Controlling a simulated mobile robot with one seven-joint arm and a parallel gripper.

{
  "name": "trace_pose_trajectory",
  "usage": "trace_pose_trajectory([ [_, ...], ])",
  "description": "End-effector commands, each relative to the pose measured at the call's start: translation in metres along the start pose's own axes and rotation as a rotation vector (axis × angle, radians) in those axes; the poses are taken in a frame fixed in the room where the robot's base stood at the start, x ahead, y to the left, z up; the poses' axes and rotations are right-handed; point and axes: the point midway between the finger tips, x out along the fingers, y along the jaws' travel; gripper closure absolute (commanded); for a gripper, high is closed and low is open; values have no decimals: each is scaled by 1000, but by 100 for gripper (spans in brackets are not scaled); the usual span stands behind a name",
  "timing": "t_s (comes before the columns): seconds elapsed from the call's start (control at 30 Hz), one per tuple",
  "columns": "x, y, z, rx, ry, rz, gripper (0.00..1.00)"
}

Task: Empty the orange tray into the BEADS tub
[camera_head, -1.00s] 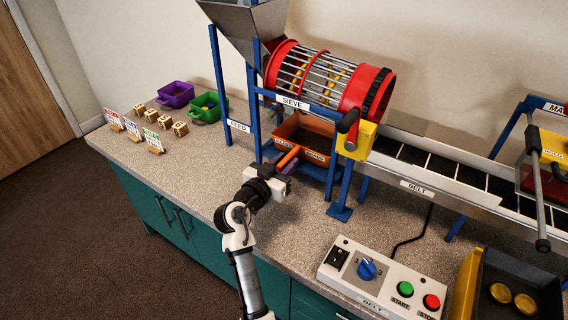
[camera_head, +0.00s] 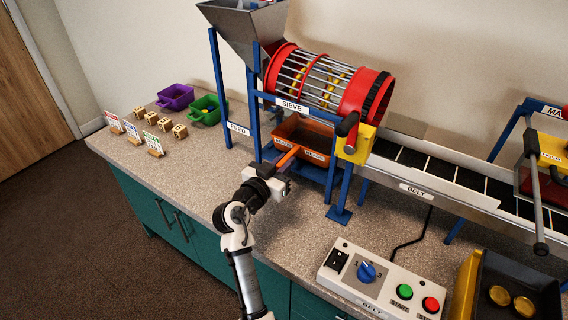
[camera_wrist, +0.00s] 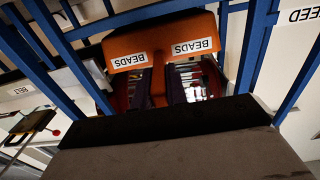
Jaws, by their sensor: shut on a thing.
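The orange tray (camera_head: 308,134) sits under the sieve drum inside the blue frame, its handle (camera_head: 289,157) pointing toward me. Its front carries two BEADS labels, and it also shows in the wrist view (camera_wrist: 160,42). My gripper (camera_head: 285,164) is shut on the tray's handle. In the wrist view, the dark fingers (camera_wrist: 161,88) reach up to the tray front. The tray's contents cannot be made out. A purple tub (camera_head: 175,96) and a green tub (camera_head: 207,109) stand at the back left. I cannot read which is the BEADS tub.
Small label cards (camera_head: 132,132) and several wooden blocks (camera_head: 165,124) stand before the tubs. Blue posts (camera_head: 334,170) flank the tray, with the red sieve drum (camera_head: 325,80) above. The belt (camera_head: 430,172) runs right. A control box (camera_head: 382,280) is at the front; the counter's left front is clear.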

Motion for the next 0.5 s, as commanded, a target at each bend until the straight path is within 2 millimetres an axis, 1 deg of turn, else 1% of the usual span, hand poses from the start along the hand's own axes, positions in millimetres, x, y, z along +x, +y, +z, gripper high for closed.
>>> trace_pose_trajectory([
  [0.5,-40,-1,1,0,0,-3,100],
])
